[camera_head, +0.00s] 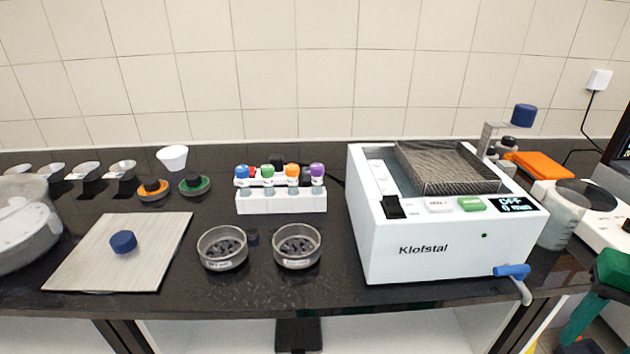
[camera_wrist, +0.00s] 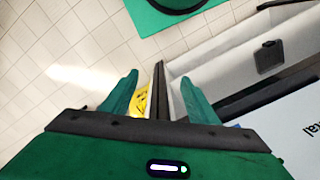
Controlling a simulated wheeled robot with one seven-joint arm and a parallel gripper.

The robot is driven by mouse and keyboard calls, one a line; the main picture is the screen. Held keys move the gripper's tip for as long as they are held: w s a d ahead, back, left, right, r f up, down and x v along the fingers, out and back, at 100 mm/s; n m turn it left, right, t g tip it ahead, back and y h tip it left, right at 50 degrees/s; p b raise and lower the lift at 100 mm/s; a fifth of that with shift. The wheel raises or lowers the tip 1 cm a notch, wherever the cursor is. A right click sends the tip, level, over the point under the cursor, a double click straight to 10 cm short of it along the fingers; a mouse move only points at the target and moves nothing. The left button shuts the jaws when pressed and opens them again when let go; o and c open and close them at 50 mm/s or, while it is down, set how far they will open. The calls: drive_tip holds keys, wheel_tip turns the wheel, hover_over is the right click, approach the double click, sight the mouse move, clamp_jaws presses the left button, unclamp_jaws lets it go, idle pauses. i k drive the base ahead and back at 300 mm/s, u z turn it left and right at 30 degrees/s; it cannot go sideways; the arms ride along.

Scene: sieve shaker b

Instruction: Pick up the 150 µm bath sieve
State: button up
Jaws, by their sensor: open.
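Two round metal sieves with dark grains inside stand side by side near the front edge of the bench, a left sieve (camera_head: 223,248) and a right sieve (camera_head: 298,246). Each has a small white label on its front, too small to read, so I cannot tell which is the 150 µm one. The white Klofstal bath (camera_head: 450,245) stands to their right with a mesh basket (camera_head: 445,168) at its top. My gripper (camera_wrist: 158,98) is open, its two green fingers apart, over the floor area away from the sieves. No sieve shows in the wrist view.
A white rack (camera_head: 281,201) with coloured-cap bottles stands behind the sieves. A pale board (camera_head: 90,265) with a blue puck (camera_head: 123,241) lies to the left. A blue-handled tap (camera_head: 512,272) juts from the bath's front.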

sight(297, 246)
drive_tip(key=z, duration=2.4)
drive_tip(key=k, duration=1.65)
drive_tip(key=u, duration=0.95)
